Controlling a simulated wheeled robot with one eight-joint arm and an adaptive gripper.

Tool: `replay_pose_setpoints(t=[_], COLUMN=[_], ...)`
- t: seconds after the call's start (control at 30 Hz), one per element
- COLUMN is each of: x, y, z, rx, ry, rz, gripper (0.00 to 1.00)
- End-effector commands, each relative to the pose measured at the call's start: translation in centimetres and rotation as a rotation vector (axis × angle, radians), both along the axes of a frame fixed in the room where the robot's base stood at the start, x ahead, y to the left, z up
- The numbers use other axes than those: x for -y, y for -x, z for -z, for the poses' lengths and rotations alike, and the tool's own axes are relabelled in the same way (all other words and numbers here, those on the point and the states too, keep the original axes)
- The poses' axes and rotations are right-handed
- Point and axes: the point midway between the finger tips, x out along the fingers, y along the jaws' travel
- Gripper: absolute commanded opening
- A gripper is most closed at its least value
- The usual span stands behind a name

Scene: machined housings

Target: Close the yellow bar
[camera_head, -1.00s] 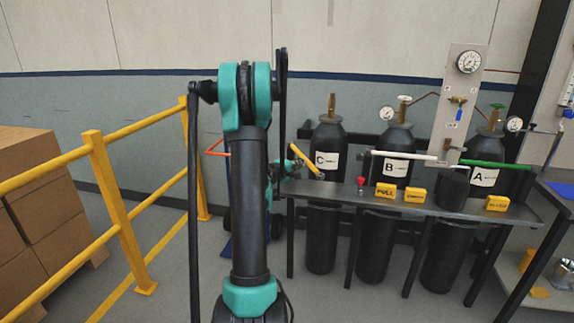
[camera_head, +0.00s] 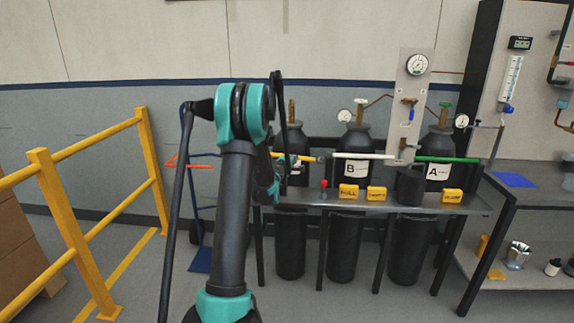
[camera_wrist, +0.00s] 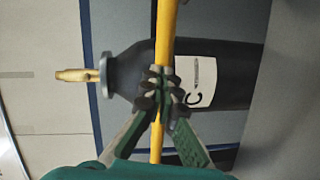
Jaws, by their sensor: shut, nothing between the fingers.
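The yellow bar (camera_head: 306,157) lies nearly level in front of cylinder C (camera_head: 297,175) in the head view. In the wrist view the yellow bar (camera_wrist: 166,35) runs top to bottom across the dark cylinder labelled C (camera_wrist: 225,75). My gripper (camera_wrist: 160,90) is shut, with its fingertips together over the line of the bar. The bar shows above and below the fingers and is not held between them. Whether the fingers touch it, I cannot tell. In the head view my arm partly hides the gripper and the bar's left end.
A white bar (camera_head: 362,156) and a green bar (camera_head: 447,160) sit level at cylinders B and A. A metal shelf (camera_head: 325,202) carries a red button (camera_head: 323,184) and several yellow signs. A yellow railing (camera_head: 70,222) stands at left.

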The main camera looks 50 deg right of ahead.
Motion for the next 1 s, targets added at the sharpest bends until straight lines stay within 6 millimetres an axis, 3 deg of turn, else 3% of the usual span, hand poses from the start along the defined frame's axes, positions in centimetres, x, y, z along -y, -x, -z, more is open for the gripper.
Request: replay_pose_setpoints(t=[0.2,0.4,1.0], x=[2.8,4.1,4.9], y=[-1.0,-1.6,-2.1], z=[0.0,0.0,-0.1], rx=[0.001,0.0,0.001], ry=[0.0,0.0,0.002], rz=[-0.001,-0.001,-0.004], gripper=[0.0,0.0,0.0])
